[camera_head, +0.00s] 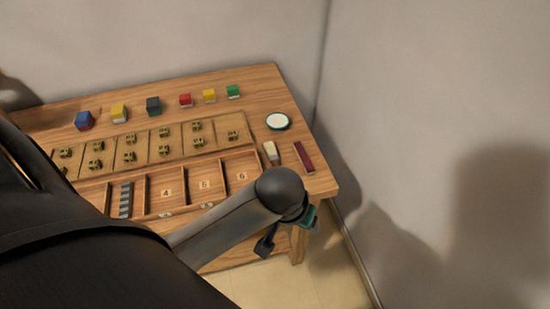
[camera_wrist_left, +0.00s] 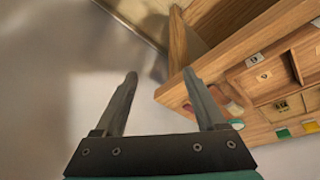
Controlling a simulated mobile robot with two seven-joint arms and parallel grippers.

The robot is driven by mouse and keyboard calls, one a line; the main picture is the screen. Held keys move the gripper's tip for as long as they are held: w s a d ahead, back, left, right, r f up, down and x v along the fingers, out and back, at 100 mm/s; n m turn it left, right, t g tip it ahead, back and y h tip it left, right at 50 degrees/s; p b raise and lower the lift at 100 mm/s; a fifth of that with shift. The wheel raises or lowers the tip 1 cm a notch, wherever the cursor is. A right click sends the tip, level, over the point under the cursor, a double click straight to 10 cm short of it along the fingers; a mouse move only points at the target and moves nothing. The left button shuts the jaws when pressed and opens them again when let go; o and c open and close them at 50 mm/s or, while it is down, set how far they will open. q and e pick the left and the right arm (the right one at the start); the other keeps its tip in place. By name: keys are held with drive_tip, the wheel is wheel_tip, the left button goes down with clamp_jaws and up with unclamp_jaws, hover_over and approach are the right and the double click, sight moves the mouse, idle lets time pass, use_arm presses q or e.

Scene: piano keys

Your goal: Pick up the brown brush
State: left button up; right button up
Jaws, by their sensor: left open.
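The brown brush (camera_head: 271,152) lies near the right end of the wooden table, with pale bristles toward the back. Its handle end is partly hidden behind my left arm in the head view. In the left wrist view the brush (camera_wrist_left: 234,108) shows small, right of the fingers and partly behind the right finger. My left gripper (camera_head: 284,235) is past the table's front right edge, apart from the brush. In the left wrist view the left gripper (camera_wrist_left: 160,74) is open, with nothing between its fingers. My right gripper is not in view.
A dark red bar (camera_head: 304,157) lies right of the brush and a round white-topped dish (camera_head: 278,121) behind it. Numbered compartments (camera_head: 205,185) lie to the left. Several coloured blocks (camera_head: 185,100) stand along the back. A wall (camera_head: 430,120) rises right of the table (camera_head: 322,182).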

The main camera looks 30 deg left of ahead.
use_arm(q)
drive_tip(key=w+a+r+n+y, duration=0.2)
drive_tip(key=w+a+n, duration=0.15)
drive_tip(key=w, duration=0.25)
drive_tip(key=n+y, duration=0.2)
drive_tip(key=n, duration=0.4)
approach(280, 161)
drive_tip(key=f+b, duration=0.1)
drive_tip(key=s+f+b, duration=0.1)
drive_tip(key=shift+a+f+m+g+b, duration=0.15)
drive_tip(key=shift+f+m+g+b, duration=0.15)
drive_tip(key=shift+f+g, duration=0.1)
drive_tip(key=b+x, duration=0.1)
drive_tip(key=x, duration=0.1)
drive_tip(key=b+x, duration=0.1)
drive_tip(key=x, duration=0.2)
drive_tip(key=shift+f, duration=0.2)
drive_tip(key=shift+f, duration=0.15)
clamp_jaws()
